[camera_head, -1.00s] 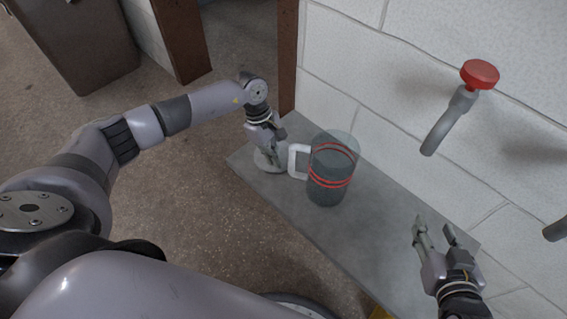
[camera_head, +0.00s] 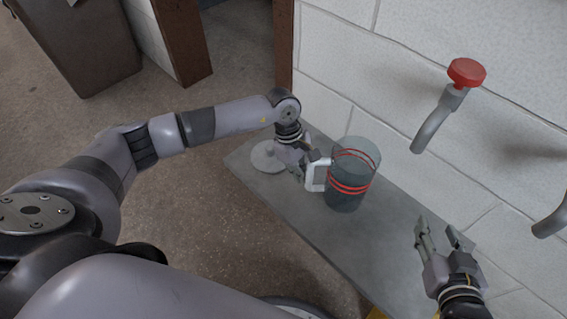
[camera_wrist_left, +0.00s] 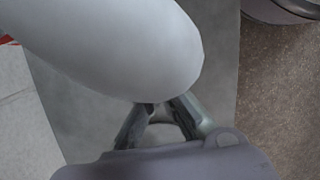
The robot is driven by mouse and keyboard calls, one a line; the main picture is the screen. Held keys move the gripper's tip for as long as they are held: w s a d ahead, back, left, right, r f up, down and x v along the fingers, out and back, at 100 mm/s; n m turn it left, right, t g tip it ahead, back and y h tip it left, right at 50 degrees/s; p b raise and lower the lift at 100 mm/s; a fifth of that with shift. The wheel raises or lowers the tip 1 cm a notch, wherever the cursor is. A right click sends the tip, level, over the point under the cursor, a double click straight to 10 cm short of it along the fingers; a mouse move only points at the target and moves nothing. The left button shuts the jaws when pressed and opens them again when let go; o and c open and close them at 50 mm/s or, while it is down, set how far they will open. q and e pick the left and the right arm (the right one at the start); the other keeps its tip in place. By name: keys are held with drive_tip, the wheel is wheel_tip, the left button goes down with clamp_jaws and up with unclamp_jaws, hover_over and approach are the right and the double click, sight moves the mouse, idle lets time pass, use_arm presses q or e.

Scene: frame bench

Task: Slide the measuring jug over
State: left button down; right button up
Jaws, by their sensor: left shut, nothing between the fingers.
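The measuring jug (camera_head: 349,185) is clear dark glass with red bands and a white handle (camera_head: 316,174) on its left side. It stands upright on the grey bench top (camera_head: 300,215). My left gripper (camera_head: 302,174) is shut and empty, right beside the handle on its left; whether it touches is hard to tell. In the left wrist view, a big pale rounded shape (camera_wrist_left: 120,45), apparently the handle, covers part of the shut fingers (camera_wrist_left: 165,115). My right gripper (camera_head: 440,232) is open and empty over the bench's right part.
A pale round disc (camera_head: 267,157) lies at the bench's left end, behind my left gripper. A grey tap with a red knob (camera_head: 467,72) sticks out of the white block wall above the bench. Bare bench lies between the jug and my right gripper.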

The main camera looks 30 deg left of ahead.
sight(316, 186)
use_arm(q)
drive_tip(key=d, duration=0.2)
drive_tip(key=s+d, duration=0.1)
drive_tip(key=d, duration=0.1)
drive_tip(key=shift+d+f, duration=0.1)
drive_tip(key=shift+d, duration=0.3)
drive_tip(key=shift+a, duration=0.1)
idle(0.7)
